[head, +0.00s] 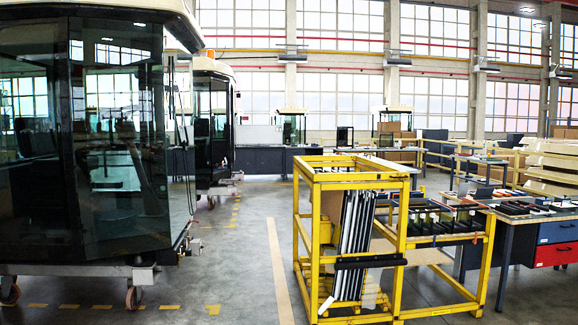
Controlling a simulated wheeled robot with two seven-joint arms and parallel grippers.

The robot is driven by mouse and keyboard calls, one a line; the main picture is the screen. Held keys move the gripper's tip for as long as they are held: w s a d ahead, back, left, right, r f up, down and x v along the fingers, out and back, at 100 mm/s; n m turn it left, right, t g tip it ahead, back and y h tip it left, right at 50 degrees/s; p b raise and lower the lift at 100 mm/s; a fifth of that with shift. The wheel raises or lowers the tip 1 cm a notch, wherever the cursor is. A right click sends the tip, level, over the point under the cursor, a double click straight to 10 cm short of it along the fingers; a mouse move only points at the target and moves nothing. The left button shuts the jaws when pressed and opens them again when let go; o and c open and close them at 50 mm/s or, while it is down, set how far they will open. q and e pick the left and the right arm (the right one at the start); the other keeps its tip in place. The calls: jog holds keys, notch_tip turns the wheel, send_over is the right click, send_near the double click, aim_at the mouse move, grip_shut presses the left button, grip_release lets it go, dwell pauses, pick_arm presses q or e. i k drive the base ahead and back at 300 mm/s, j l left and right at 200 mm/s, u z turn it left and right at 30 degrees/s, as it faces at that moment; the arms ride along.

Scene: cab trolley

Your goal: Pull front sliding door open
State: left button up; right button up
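A large cab (35,150) with dark tinted glass stands at the left, cut off by the picture's edge. A tall glass panel (118,160) forms its corner facing me, with reflections on it. A further narrow glass pane or door edge (180,140) shows on its right side. I cannot tell which panel is the front sliding door, or whether it is open or closed. No handle is clear. Neither of my grippers is in view.
The cab sits on a wheeled trolley with a caster (133,297). A second cab (213,125) stands behind it. A yellow rack (303,225) with upright panels is at centre right, beside a workbench (520,222). Grey floor (235,265) lies free between cab and rack.

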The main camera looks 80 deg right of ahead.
aim_at(244, 160)
jog(key=z, duration=2.5)
jog(key=i, duration=2.85)
jog(key=i+l+u, duration=0.1)
jog(key=i, duration=0.5)
jog(key=i+l, duration=0.15)
jog(key=i, duration=0.5)
jog(key=i+l+u, duration=0.1)
jog(key=i, duration=1.2)
jog(key=i+j+z, duration=0.1)
jog(key=i, duration=0.55)
jog(key=i+j, duration=0.15)
jog(key=i, duration=0.5)
jog(key=i+j+z, duration=0.15)
jog(key=i, duration=0.45)
jog(key=i+z, duration=0.15)
jog(key=i, duration=1.15)
jog(key=i+z, duration=0.15)
jog(key=i, duration=1.15)
jog(key=i+u, duration=0.1)
jog(key=i, duration=0.75)
jog(key=i+u, duration=0.1)
jog(key=i, duration=0.75)
jog(key=i+l, duration=0.2)
jog(key=i, duration=0.65)
jog(key=j+u, duration=0.05)
